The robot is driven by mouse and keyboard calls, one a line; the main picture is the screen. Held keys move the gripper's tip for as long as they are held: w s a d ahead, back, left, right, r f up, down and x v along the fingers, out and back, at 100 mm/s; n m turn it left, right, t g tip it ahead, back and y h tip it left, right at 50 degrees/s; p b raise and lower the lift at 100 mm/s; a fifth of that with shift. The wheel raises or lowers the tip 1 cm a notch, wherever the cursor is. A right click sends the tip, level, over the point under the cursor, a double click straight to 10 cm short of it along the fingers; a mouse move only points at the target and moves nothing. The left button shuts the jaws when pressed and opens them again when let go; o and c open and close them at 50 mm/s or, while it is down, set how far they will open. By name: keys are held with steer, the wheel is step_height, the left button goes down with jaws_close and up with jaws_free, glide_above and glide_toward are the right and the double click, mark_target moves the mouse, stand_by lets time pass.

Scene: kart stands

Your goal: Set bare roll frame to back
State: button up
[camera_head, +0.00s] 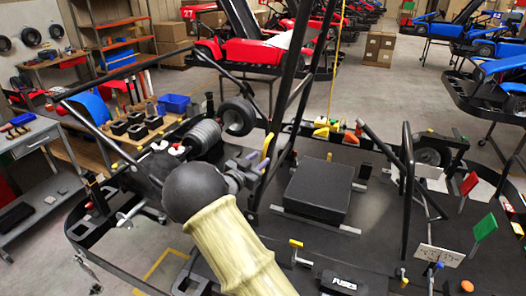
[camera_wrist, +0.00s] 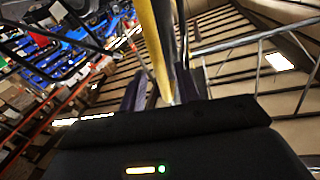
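A black tubular roll frame (camera_head: 290,85) rises tilted from the kart's middle, its tubes slanting up and to the right. A second black tubular frame (camera_head: 408,165) stands at the right of the kart; I cannot tell for certain which is the bare one. My gripper (camera_head: 257,160) is beside the lower part of the tilted frame, near a short yellow grip (camera_head: 267,146). In the wrist view a yellow bar (camera_wrist: 157,45) runs between my two dark purple fingers (camera_wrist: 162,92). The fingers look apart, with a gap left of the bar. Contact is unclear.
A black box (camera_head: 318,190) sits on the kart deck, with yellow, red and green tabs around it. A grey work table (camera_head: 35,140) stands at left, and a blue bin (camera_head: 173,103) lies behind. Other karts fill the background. My arm hides part of the deck.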

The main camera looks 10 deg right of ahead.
mark_target(262, 156)
steer(key=p+x, duration=0.1)
steer(key=x, duration=0.2)
steer(key=shift+w+d, duration=0.15)
steer(key=shift+w, duration=0.1)
steer(key=c, duration=0.5)
jaws_close()
